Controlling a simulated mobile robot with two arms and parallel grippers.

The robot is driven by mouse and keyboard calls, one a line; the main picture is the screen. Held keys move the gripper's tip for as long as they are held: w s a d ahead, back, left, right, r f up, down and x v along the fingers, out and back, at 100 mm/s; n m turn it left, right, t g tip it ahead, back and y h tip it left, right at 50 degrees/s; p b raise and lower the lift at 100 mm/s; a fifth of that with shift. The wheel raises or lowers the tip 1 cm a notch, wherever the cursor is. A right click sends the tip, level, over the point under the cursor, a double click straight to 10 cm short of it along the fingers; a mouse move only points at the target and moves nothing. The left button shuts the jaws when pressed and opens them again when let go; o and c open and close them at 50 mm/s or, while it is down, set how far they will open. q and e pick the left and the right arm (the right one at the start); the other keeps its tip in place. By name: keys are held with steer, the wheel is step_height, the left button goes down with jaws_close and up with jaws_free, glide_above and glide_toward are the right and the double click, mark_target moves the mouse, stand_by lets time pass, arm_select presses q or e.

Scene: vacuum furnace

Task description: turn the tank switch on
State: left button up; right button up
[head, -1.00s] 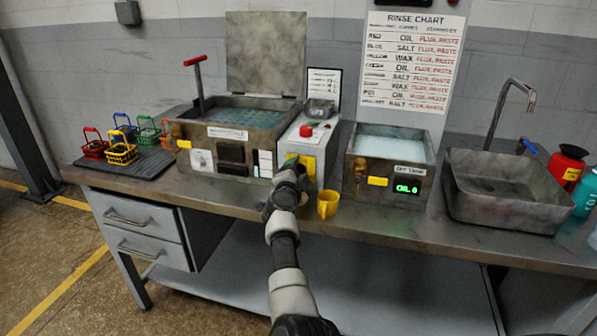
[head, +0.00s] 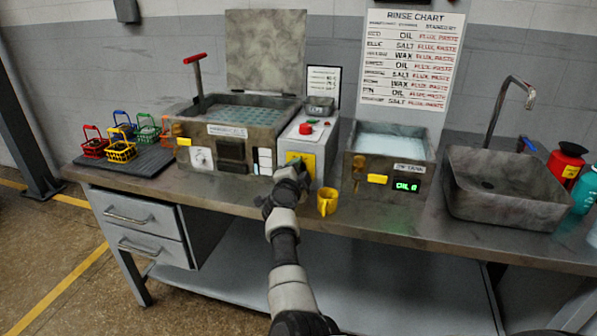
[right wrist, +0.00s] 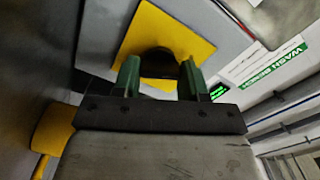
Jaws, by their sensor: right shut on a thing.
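The dark knob (right wrist: 159,62) on a yellow plate (right wrist: 175,32) appears to be the tank switch. In the head view the plate (head: 307,160) is on the front of the grey control box (head: 328,150), between the two tanks. My right gripper (right wrist: 159,78) has its green fingers on either side of the knob, shut on it. In the head view my right gripper (head: 292,172) covers the knob and part of the plate, so the knob's turn is hard to read. My left gripper is not in view.
A yellow mug (head: 327,203) stands at the bench edge, just right of my right gripper. The large tank (head: 210,158) is on the left; a smaller tank (head: 358,178) with a lit green display (head: 406,187) is on the right. A red button (head: 306,129) tops the control box.

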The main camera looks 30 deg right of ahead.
steer(key=shift+m, duration=1)
steer(key=m, duration=0.2)
steer(key=shift+f+m, duration=0.1)
steer(key=shift+m, duration=0.3)
steer(key=m+b, duration=0.1)
steer(key=m, duration=0.3)
steer(key=shift+f, duration=0.1)
steer(key=shift+m, duration=1.1)
steer(key=shift+b, duration=0.3)
steer(key=o, duration=0.9)
